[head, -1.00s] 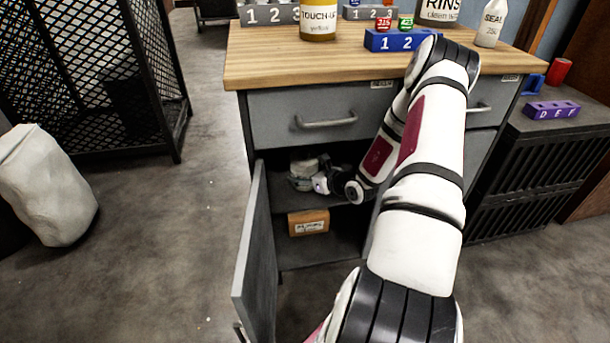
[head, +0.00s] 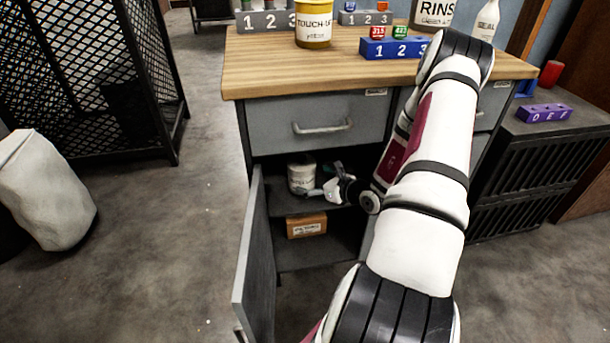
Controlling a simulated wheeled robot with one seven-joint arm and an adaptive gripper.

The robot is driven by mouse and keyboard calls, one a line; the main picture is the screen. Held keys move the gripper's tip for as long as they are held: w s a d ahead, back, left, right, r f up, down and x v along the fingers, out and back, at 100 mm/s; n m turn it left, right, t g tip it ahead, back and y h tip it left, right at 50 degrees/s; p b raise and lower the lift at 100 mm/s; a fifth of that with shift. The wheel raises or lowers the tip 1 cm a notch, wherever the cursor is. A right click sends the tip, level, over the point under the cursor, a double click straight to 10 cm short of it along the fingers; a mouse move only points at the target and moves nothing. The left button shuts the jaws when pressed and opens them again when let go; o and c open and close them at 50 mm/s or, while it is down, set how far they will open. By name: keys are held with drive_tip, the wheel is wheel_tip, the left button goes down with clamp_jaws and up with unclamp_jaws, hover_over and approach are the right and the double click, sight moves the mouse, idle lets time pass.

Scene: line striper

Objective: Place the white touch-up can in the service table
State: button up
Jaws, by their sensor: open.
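The white can (head: 301,173) stands upright on the upper shelf inside the open cupboard of the service table (head: 262,80). Its label is too small to read fully. My gripper (head: 318,192) is open, just to the right of the can and near its lower part. I cannot tell if a finger still touches the can. My arm comes in from the lower right and hides the right side of the cupboard.
The open cupboard door (head: 256,250) stands close on the left. A brown labelled box (head: 307,225) lies on the lower shelf. A yellow touch-up can (head: 313,25), a blue numbered block (head: 394,48) and a white bottle (head: 486,22) stand on the tabletop.

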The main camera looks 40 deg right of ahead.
drive_tip(key=p+v, duration=0.1)
drive_tip(key=v, duration=0.4)
drive_tip(key=shift+s+a+r, duration=0.1)
drive_tip(key=shift+s+r, duration=0.1)
drive_tip(key=shift+s, duration=0.25)
